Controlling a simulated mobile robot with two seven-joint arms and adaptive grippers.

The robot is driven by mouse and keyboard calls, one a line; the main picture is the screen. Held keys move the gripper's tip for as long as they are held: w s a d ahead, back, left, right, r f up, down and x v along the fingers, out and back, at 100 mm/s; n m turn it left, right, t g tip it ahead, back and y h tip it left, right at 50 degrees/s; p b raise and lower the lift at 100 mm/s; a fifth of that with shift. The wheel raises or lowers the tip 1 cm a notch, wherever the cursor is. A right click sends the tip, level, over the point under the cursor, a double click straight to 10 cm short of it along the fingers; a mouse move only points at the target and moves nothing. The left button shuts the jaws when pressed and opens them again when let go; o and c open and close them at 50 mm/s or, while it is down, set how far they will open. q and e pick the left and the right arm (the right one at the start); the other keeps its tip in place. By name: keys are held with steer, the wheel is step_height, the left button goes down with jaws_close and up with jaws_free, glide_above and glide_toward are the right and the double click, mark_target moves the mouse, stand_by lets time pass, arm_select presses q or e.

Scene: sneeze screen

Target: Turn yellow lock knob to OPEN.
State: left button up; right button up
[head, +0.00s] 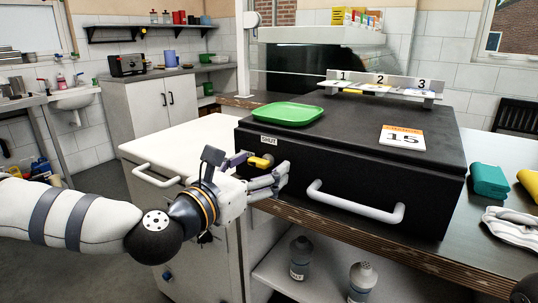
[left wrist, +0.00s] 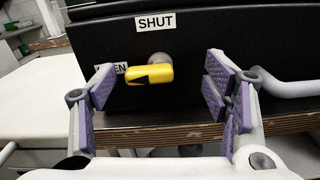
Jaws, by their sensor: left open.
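The yellow lock knob (head: 261,162) is on the front face of a black box (head: 345,165), left of its white handle (head: 355,202). In the left wrist view the knob (left wrist: 150,75) lies roughly level, with its long end to the left. A SHUT label (left wrist: 156,23) is above it. A second label (left wrist: 117,68), partly hidden, ends in "EN" at the knob's left. My left gripper (head: 262,172) is at the box front; its open fingers (left wrist: 161,92) stand on either side of the knob, with clear gaps. My right gripper is not in view.
A green tray (head: 288,114) and a card marked 15 (head: 402,138) lie on the box. A numbered rack (head: 380,86) stands behind. A teal item (head: 490,180) and a white cloth (head: 513,225) are at the right. Bottles (head: 301,257) stand on the shelf below.

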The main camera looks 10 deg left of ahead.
mark_target(258, 164)
arm_select(q)
steer(key=shift+p+v, duration=0.55)
steer(key=shift+v, duration=1.85)
steer(key=shift+s+a, duration=0.35)
steer(key=shift+s, duration=0.2)
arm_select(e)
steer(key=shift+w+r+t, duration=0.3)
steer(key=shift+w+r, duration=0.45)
